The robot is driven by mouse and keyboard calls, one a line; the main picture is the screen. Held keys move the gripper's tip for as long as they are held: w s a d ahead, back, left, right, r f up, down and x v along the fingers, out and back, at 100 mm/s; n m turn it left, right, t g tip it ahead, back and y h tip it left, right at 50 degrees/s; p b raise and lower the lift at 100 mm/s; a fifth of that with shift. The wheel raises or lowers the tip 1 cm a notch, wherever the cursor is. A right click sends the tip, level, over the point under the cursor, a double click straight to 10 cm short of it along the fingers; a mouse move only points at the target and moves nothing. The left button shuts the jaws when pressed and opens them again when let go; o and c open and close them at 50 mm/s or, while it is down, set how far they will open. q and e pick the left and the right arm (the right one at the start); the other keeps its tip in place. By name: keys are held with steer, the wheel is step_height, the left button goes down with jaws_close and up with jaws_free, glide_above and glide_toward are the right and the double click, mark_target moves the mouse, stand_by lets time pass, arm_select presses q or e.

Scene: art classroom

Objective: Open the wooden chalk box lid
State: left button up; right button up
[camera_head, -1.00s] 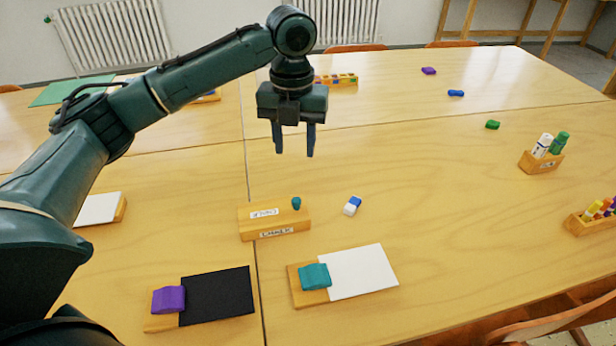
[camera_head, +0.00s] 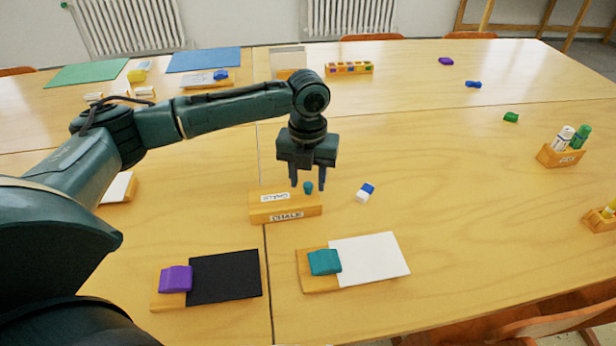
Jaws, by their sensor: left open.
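The wooden chalk box (camera_head: 262,213) stands on the table left of the picture's middle, with white labels reading "CHALK" on its top and front. Its lid (camera_head: 256,197) looks closed. A small teal knob (camera_head: 308,187) stands up at the right end of the lid. My left gripper (camera_head: 307,188) points straight down with its two fingers apart, one on each side of the knob in this view. I cannot tell whether the fingers touch the knob. My right gripper is not in view.
A blue and white eraser (camera_head: 365,193) lies just right of the box. In front are a board with a teal block (camera_head: 324,262) and white sheet, and one with a purple block (camera_head: 176,279) and black sheet. A marker holder (camera_head: 560,156) stands far right.

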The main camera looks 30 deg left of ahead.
arm_select(q)
steer(key=shift+c, duration=0.5)
jaws_close()
